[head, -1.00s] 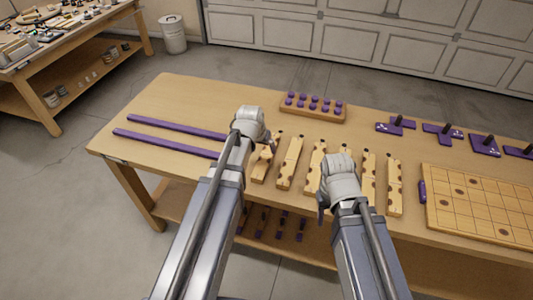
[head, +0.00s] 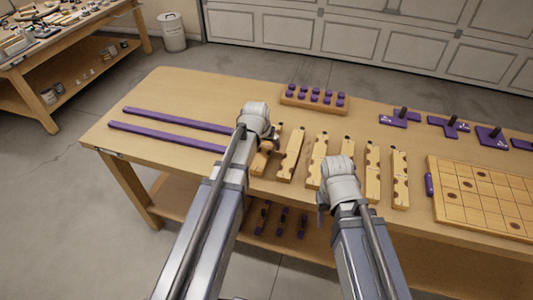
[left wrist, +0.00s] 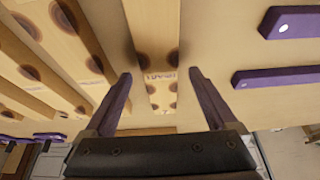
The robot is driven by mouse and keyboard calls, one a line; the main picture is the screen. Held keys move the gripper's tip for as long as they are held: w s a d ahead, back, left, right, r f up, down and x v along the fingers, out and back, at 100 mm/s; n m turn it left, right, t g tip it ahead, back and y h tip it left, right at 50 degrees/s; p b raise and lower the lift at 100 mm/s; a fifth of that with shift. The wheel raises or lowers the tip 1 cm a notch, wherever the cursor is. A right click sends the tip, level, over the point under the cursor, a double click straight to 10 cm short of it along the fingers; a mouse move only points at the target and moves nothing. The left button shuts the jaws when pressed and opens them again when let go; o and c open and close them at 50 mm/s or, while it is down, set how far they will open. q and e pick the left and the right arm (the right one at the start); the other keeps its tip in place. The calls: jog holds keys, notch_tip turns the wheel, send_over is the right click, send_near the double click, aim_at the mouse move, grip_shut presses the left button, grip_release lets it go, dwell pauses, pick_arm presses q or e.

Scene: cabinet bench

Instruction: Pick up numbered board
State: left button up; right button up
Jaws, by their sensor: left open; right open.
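Several pale wooden boards with dark round holes lie side by side on the bench; the leftmost board (head: 259,164) is partly hidden by my left arm. My left gripper (head: 272,137) is open and empty over this end of the row. In the left wrist view, its two purple fingers (left wrist: 161,78) stand apart on either side of a board (left wrist: 159,45) with small printed marks, too small to read. Contact with it cannot be told.
Two long purple bars (head: 165,137) lie to the left. A block with purple pegs (head: 313,98) stands behind the row. A grid board (head: 485,198) and purple pieces with black handles (head: 447,126) lie to the right. The bench (head: 190,95) is clear at the back left.

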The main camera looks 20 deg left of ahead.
pick_arm(q)
jog(key=shift+b+x, duration=0.45)
jog(key=shift+x, duration=0.5)
jog(key=shift+c, duration=0.3)
grip_shut()
